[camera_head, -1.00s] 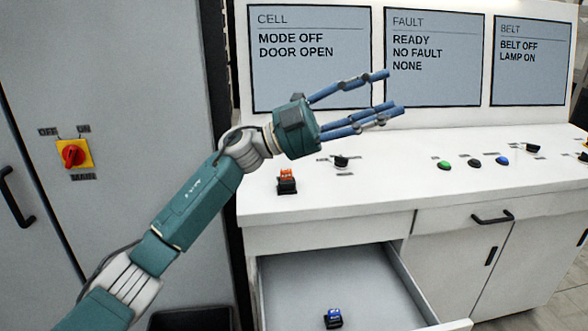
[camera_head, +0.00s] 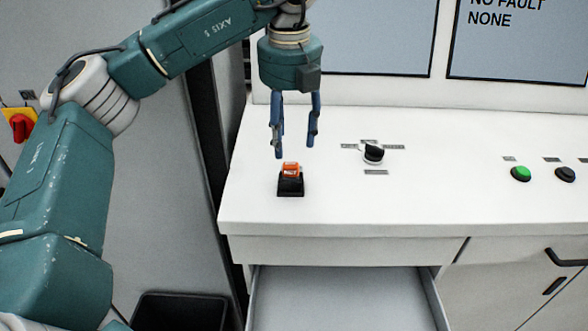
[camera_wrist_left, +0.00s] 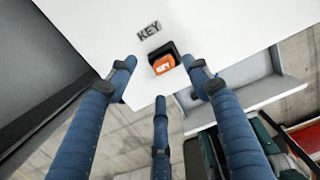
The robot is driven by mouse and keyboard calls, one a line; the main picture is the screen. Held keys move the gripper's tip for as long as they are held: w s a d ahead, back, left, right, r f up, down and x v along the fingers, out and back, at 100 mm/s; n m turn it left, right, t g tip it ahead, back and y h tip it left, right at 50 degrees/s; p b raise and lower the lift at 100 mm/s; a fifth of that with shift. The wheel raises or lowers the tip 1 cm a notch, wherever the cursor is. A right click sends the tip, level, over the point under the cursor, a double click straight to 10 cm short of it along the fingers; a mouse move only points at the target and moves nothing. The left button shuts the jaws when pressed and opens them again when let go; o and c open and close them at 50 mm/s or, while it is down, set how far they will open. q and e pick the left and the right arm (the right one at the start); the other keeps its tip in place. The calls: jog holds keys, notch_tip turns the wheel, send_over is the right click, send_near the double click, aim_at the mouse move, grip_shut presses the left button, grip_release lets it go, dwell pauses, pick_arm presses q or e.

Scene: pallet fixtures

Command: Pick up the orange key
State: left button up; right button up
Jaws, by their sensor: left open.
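The orange key (camera_head: 291,169) sits in a small black holder (camera_head: 290,186) on the white console top, near its left front corner. In the left wrist view the orange key (camera_wrist_left: 164,64) shows between the fingers, beside a label reading KEY. My left gripper (camera_head: 295,149) points down just above the key. Its blue fingers are open and apart, with nothing between them. In the left wrist view its fingers (camera_wrist_left: 163,85) spread around the key's position without visibly touching it. My right gripper is not in any view.
A black rotary switch (camera_head: 373,153) stands right of the key, with a green button (camera_head: 521,174) and a black button (camera_head: 565,174) further right. An open drawer (camera_head: 340,295) juts out below the console top. A grey cabinet stands left.

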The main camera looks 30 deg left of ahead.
aim_at(291, 163)
pick_arm(q)
jog(key=shift+f, duration=0.6)
jog(key=shift+a+f, duration=0.1)
jog(key=shift+f, duration=0.2)
jog(key=f+p, duration=0.2)
jog(key=shift+s+d+f, duration=0.15)
jog(key=shift+d+f, duration=0.05)
jog(key=shift+f, duration=0.15)
notch_tip(291, 163, down, 2)
jog(key=shift+a+f, duration=0.1)
jog(key=shift+f, duration=0.3)
jog(key=shift+c, duration=1.3)
grip_shut()
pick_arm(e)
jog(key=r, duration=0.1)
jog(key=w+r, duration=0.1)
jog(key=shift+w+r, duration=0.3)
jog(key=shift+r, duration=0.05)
